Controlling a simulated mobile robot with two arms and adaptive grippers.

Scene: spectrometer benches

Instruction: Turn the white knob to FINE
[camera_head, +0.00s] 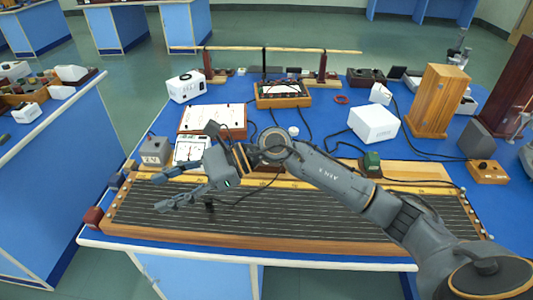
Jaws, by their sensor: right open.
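A small white round piece (293,130) shows just behind my right wrist on the blue bench. I cannot tell whether it is the white knob, and I can read no FINE mark. My right gripper (156,192) is open and empty, its two dark fingers pointing left above the left part of the long ribbed wooden board (300,216). A white-faced meter panel (191,149) stands just behind the fingers. A grey box with a light label (156,151) stands to its left. My left gripper is out of view.
My right arm crosses the board from the lower right. A white box (373,124), a tall wooden block (438,101) and a small wooden box (487,172) stand at the right. Dark cables run over the bench (330,100). A white projector-like box (187,87) stands at the back left.

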